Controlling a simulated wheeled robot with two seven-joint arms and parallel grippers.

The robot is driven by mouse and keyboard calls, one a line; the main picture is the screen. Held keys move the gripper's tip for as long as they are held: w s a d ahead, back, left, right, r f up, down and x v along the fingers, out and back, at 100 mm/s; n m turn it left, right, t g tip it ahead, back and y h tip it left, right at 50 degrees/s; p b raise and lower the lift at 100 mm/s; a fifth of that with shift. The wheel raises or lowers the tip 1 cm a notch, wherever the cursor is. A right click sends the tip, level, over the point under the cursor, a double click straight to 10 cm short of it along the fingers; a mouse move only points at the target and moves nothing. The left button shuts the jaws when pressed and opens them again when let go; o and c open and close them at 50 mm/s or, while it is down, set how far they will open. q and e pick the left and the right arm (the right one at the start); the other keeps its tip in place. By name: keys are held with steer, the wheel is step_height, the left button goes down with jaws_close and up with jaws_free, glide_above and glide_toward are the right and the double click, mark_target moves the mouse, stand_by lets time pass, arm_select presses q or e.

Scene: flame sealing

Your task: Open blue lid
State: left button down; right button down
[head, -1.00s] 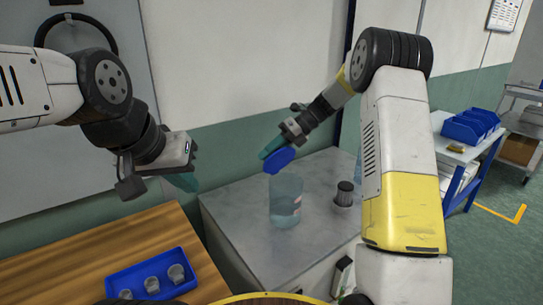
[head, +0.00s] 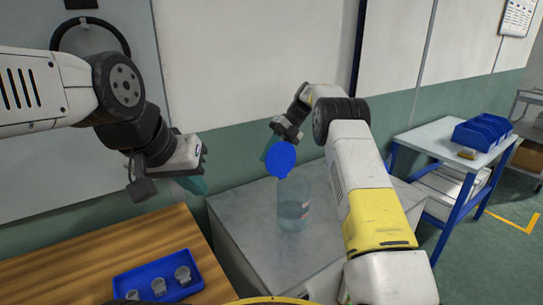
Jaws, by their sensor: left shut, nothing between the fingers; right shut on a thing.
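The blue lid (head: 281,158) is a round disc, tilted with its flat face toward me, at the top of a clear bluish container (head: 293,206). The container stands upright on the grey cabinet top. My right gripper (head: 271,147) is shut on the lid at its far left edge; the lid partly hides the fingers. I cannot tell whether the lid still touches the container rim. My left gripper (head: 193,184) is shut and empty, over the gap between the wooden table and the cabinet, left of the container.
A wooden table (head: 70,262) at lower left holds a blue tray (head: 124,287) with several small cups. The grey cabinet top (head: 250,236) is clear left of the container. A blue-legged side table (head: 425,137) with blue bins (head: 482,132) stands at right.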

stand_by(0.4)
steer(key=c, duration=1.2)
jaws_free()
steer(key=shift+c, duration=0.2)
steer(key=s+r, duration=0.2)
steer(key=s, duration=0.6)
steer(key=s+r, duration=0.3)
steer(key=s, duration=0.5)
steer(key=shift+d, duration=0.1)
